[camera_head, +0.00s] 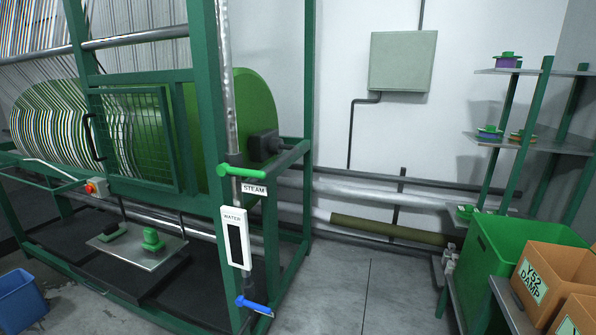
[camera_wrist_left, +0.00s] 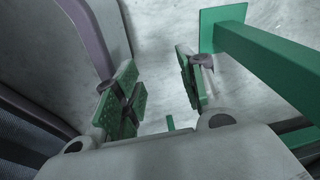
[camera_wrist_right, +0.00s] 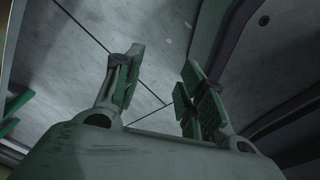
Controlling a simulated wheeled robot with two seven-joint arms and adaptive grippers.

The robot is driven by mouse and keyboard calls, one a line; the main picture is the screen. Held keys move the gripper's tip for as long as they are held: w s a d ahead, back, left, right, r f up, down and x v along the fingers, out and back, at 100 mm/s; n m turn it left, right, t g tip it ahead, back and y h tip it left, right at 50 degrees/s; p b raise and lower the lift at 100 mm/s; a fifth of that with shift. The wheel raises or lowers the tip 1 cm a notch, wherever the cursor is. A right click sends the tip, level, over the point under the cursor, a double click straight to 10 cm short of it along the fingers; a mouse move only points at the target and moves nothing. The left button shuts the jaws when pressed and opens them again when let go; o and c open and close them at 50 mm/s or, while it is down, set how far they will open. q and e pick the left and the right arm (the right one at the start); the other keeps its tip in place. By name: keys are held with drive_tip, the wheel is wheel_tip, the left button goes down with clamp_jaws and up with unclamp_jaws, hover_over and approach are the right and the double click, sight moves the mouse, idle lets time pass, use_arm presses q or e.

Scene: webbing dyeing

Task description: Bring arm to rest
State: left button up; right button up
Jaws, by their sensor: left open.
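My left gripper (camera_wrist_left: 160,90) shows only in the left wrist view. Its two green-padded fingers are apart with nothing between them, above the grey floor. A green frame post with a foot plate (camera_wrist_left: 225,25) is beside it on the right of that view. My right gripper (camera_wrist_right: 157,88) shows only in the right wrist view. Its fingers are also apart and empty, over the floor. Neither gripper nor arm shows in the head view.
The green dyeing machine (camera_head: 262,110) with its steam valve handle (camera_head: 240,171) and blue water valve handle (camera_head: 255,306) stands left. A green bin (camera_head: 500,255), orange boxes (camera_head: 545,270) and a shelf rack (camera_head: 525,140) stand right. A blue bucket (camera_head: 20,300) is lower left. Middle floor is clear.

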use_arm(q)
drive_tip(key=shift+s+a+f+p, duration=0.1)
drive_tip(key=shift+s+a, duration=0.1)
drive_tip(key=shift+s, duration=0.4)
drive_tip(key=shift+s+a+f+p, duration=0.1)
drive_tip(key=shift+s+a, duration=0.15)
drive_tip(key=shift+s, duration=0.3)
drive_tip(key=shift+s+a+f+p, duration=0.1)
drive_tip(key=shift+s+a, duration=0.1)
drive_tip(key=shift+s, duration=0.4)
use_arm(e)
drive_tip(key=shift+s+d+f, duration=0.1)
drive_tip(key=shift+s+d, duration=0.1)
drive_tip(key=shift+s, duration=0.4)
drive_tip(key=shift+s+d+f, duration=0.1)
drive_tip(key=shift+s+d, duration=0.15)
drive_tip(key=shift+s, duration=0.3)
drive_tip(key=shift+s+d+f, duration=0.1)
drive_tip(key=shift+s+d, duration=0.1)
drive_tip(key=shift+s, duration=0.4)
